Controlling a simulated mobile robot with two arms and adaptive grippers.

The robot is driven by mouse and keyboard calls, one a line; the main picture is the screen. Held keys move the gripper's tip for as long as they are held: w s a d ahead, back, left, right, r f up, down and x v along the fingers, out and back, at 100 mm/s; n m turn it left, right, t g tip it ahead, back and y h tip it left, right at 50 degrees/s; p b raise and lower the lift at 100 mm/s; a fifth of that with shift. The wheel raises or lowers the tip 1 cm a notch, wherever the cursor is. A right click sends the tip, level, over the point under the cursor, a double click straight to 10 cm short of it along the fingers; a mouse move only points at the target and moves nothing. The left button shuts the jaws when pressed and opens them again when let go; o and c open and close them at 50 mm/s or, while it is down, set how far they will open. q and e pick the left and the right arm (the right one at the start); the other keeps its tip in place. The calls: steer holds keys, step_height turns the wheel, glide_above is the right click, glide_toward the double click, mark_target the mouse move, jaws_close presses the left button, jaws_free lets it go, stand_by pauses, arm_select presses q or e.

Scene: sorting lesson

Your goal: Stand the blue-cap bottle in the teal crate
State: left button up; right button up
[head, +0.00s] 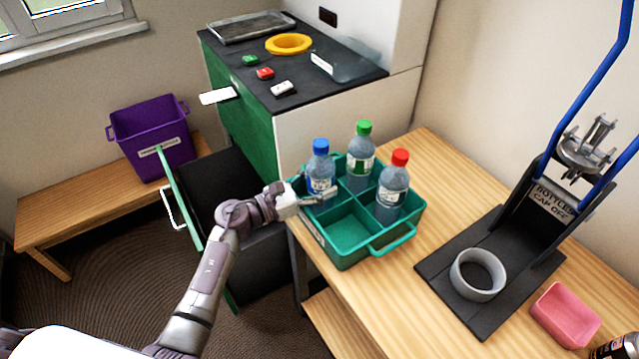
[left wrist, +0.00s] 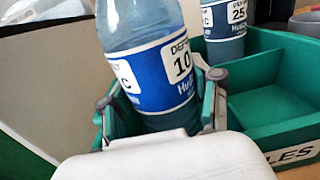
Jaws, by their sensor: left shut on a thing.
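The blue-cap bottle (head: 320,172) is upright at the left compartment of the teal crate (head: 346,262). My left gripper (head: 318,196) is shut on its lower body, one finger on each side in the left wrist view (left wrist: 160,92). The label of the blue-cap bottle (left wrist: 150,75) faces the wrist camera. Its base is hidden, so I cannot tell whether it touches the crate floor. A green-cap bottle (head: 361,155) and a red-cap bottle (head: 393,188) stand in other compartments. The front compartment is empty. My right gripper is not in view.
The crate sits on a wooden table (head: 450,205). To its right are a black stand (head: 510,250) with a grey ring (head: 478,274) and a pink tray (head: 566,314). An open drawer (head: 235,195) lies left, below the black-topped cabinet (head: 300,65). A purple bin (head: 150,135) stands on a bench.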

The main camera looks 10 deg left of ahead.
arm_select(q)
steer(key=o, duration=1.3)
steer(key=shift+s+f, duration=0.2)
steer(key=shift+f, duration=0.5)
steer(key=shift+o, duration=0.2)
steer(key=shift+r+p, duration=0.45)
steer(key=shift+p, duration=0.1)
steer(key=shift+w+r+p, duration=0.15)
steer(key=shift+r+p, duration=0.3)
steer(key=shift+p, duration=0.1)
steer(key=shift+s+a+f+b, duration=0.55)
steer(key=shift+s+a+b, duration=0.05)
steer(key=shift+s+a, duration=0.1)
steer(key=r+b+v, duration=0.1)
steer(key=b+v, duration=0.1)
steer(key=v, duration=0.8)
steer(key=shift+r, duration=0.15)
